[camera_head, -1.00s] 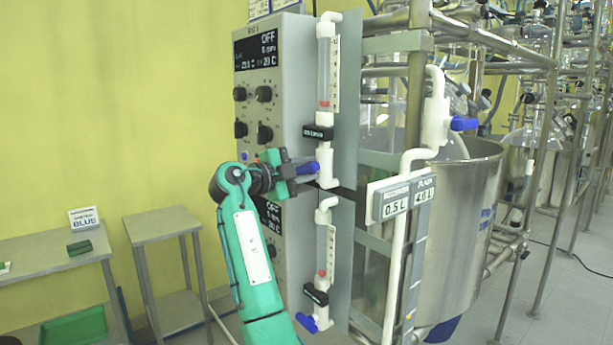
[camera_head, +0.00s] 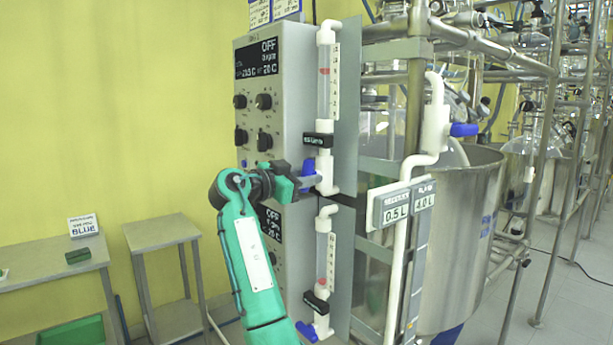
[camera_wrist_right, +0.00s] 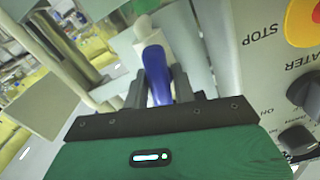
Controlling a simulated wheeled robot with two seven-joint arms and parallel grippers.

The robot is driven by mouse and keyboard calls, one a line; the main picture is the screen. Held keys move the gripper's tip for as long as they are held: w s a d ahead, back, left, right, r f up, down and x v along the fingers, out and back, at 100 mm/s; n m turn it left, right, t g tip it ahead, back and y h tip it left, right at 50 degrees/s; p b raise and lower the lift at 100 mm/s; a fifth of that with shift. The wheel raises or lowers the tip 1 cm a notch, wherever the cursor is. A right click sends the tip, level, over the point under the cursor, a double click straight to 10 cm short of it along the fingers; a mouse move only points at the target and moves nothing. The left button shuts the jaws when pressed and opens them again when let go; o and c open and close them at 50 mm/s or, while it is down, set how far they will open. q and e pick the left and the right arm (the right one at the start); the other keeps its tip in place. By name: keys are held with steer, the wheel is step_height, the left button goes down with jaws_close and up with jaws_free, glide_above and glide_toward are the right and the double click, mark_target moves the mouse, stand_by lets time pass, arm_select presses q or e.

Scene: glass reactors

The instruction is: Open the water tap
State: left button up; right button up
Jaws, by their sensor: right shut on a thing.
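The upper flow meter (camera_head: 327,90) is a clear vertical tube with white fittings and a red float near its top. My right gripper (camera_head: 304,181) is at this handle, from the left. In the right wrist view, its fingers (camera_wrist_right: 157,92) are shut on the blue handle (camera_wrist_right: 156,75), one on each side. The black label (camera_head: 318,140) above the tap is too blurred to read surely. My left gripper is not in view.
A lower flow meter (camera_head: 325,260) has its own blue handle (camera_head: 307,331). A grey control box (camera_head: 285,100) stands directly behind my right gripper. A blue valve (camera_head: 463,130) and a steel vessel (camera_head: 460,230) are to the right. Two side tables stand at the left.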

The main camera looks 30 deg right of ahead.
steer(key=shift+f+n, duration=0.1)
steer(key=shift+n, duration=0.9)
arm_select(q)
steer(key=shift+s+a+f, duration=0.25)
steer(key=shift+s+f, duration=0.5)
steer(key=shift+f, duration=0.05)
arm_select(e)
steer(key=shift+n, duration=0.3)
steer(key=o, duration=0.8)
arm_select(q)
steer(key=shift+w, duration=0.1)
arm_select(e)
steer(key=shift+o, duration=0.2)
steer(key=shift+a, duration=0.1)
steer(key=shift+a, duration=0.15)
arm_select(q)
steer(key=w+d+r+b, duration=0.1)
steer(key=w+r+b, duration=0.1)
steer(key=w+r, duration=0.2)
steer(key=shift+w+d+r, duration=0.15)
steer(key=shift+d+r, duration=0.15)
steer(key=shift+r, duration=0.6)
arm_select(e)
steer(key=s+a, duration=0.1)
steer(key=a, duration=1.2)
steer(key=shift+a, duration=0.2)
